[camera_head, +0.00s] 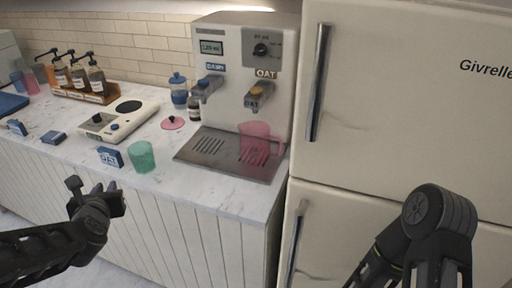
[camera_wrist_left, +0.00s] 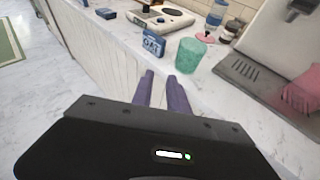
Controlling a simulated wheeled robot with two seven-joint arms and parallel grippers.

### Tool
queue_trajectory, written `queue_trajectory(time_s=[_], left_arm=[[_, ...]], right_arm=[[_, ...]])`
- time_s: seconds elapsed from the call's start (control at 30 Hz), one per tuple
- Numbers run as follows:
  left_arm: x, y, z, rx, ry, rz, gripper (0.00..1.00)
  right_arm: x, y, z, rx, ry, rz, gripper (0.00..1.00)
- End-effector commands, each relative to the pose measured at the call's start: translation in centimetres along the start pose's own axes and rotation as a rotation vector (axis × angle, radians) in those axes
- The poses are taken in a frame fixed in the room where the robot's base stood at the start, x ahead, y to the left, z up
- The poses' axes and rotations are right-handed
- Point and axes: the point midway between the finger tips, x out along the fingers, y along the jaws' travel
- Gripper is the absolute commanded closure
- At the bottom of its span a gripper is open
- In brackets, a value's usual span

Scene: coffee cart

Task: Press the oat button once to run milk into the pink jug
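A pale milk dispenser (camera_head: 228,92) stands on the counter against the brick wall. Its oat button (camera_head: 257,91), orange-brown, sits on the right-hand spout under the OAT label. The see-through pink jug (camera_head: 254,144) stands upright on the drip tray below that spout; it shows at the right edge of the left wrist view (camera_wrist_left: 302,92). My left gripper (camera_head: 97,186) is in front of the counter, away from the dispenser; in the left wrist view its two fingers (camera_wrist_left: 163,92) are apart with nothing between them. My right arm shows at lower right, but its fingers are not clearly visible.
A green cup (camera_head: 142,157) and a blue OAT sign (camera_head: 110,157) stand near the counter's front edge. A tall fridge (camera_head: 400,100) adjoins the dispenser on the right.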

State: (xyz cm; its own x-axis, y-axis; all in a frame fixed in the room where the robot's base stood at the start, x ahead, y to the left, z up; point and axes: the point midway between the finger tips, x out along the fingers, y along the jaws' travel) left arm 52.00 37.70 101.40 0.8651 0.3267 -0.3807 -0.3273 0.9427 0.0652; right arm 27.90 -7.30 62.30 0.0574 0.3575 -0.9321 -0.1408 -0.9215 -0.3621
Motion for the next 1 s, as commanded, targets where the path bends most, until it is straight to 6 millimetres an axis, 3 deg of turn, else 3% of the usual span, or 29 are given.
queue_trajectory(time_s=[0.23,1.0], left_arm=[[0.00,0.00,0.00,0.000,0.000,0.000,1.00],[0.00,0.00,0.00,0.000,0.000,0.000,1.00]], right_arm=[[0.00,0.00,0.00,0.000,0.000,0.000,0.64],[0.00,0.00,0.00,0.000,0.000,0.000,0.64]])
